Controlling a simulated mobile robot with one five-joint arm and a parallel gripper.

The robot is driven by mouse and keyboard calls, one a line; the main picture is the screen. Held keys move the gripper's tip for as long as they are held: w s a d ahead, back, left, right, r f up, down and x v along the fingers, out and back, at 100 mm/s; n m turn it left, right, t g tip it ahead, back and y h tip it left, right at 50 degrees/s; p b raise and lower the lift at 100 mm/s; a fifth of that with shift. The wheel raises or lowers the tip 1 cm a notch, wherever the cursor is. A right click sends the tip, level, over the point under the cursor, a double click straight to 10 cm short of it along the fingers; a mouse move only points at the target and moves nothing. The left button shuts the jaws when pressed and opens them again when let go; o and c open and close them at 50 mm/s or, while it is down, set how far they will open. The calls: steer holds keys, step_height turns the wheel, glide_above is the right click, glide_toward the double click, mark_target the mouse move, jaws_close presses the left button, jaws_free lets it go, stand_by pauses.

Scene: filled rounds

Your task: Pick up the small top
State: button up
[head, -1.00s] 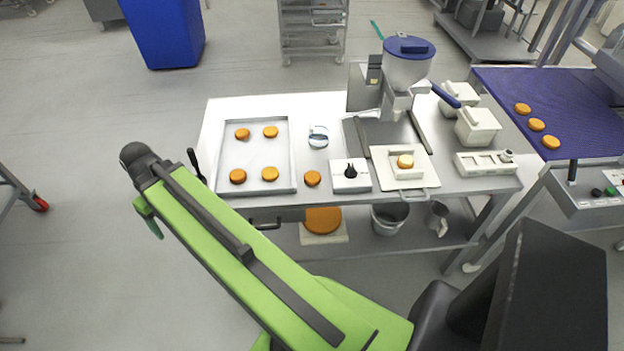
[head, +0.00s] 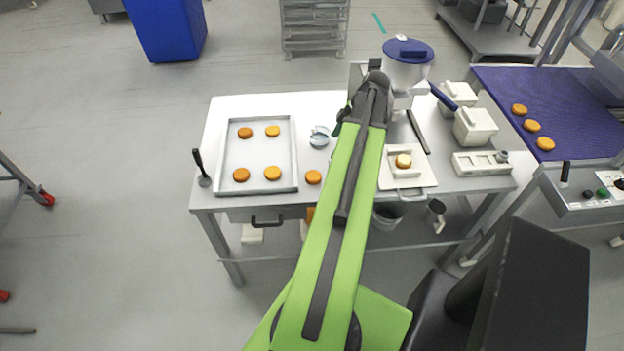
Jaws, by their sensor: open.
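Several orange-brown rounds are in the head view, and I cannot tell which is the small top. A lone round (head: 313,177) lies on the table just right of the tray. Several more, such as this round (head: 241,174), lie spaced out on the tray (head: 293,150). A round with a pale upper face (head: 403,161) sits in a white holder (head: 412,178) right of my arm. My gripper (head: 341,121) is over the middle of the table, near the blue-lidded hopper (head: 407,72). It is open and mostly hidden by my arm; nothing shows in it.
A clear, round item (head: 319,138) stands between tray and arm. A dark-handled tool (head: 202,168) is at the table's left edge. White lidded tubs (head: 475,127) and a slotted white block (head: 480,163) stand right. A blue conveyor (head: 585,110) carries 3 rounds. My arm hides the dial box.

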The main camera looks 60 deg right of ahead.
steer(key=b, duration=1.1)
glide_above(315, 175)
steer(key=s+d, duration=0.1)
steer(key=s, duration=0.2)
steer(key=f, duration=1.1)
steer(key=shift+w+d, duration=0.15)
steer(key=shift+w, duration=0.1)
steer(key=shift+w+f, duration=0.2)
steer(key=shift+f, duration=0.05)
steer(key=b+x, duration=0.5)
steer(key=shift+f, duration=0.15)
steer(key=shift+r, duration=0.2)
steer(key=c, duration=1)
